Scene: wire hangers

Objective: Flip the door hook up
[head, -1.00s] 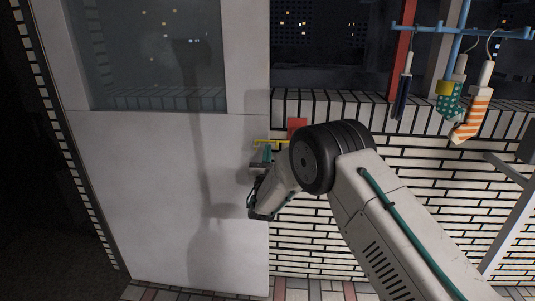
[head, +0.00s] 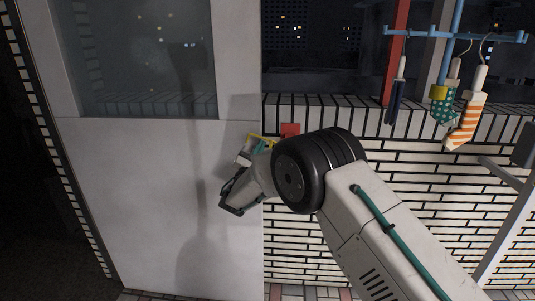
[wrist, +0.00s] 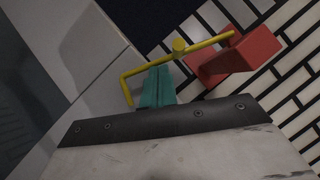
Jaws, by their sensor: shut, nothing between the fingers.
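The door hook (head: 262,137) is a thin yellow bar joined to a red block (head: 290,130) on the wall beside the door. In the wrist view the yellow hook (wrist: 148,68) runs from the red block (wrist: 238,55) past a round pivot knob to a bent end at the left. My gripper (head: 258,146) is at the door's edge, just under the bar. In the wrist view its teal fingers (wrist: 157,84) are shut with nothing between them. Their tips are right at the bar, inside its bent end; contact cannot be told for sure.
The pale door (head: 140,190) with a glass pane fills the left. A white tiled wall (head: 420,175) lies to the right. Socks (head: 467,122) and other items hang from a blue rack (head: 455,36) at upper right, clear of my gripper.

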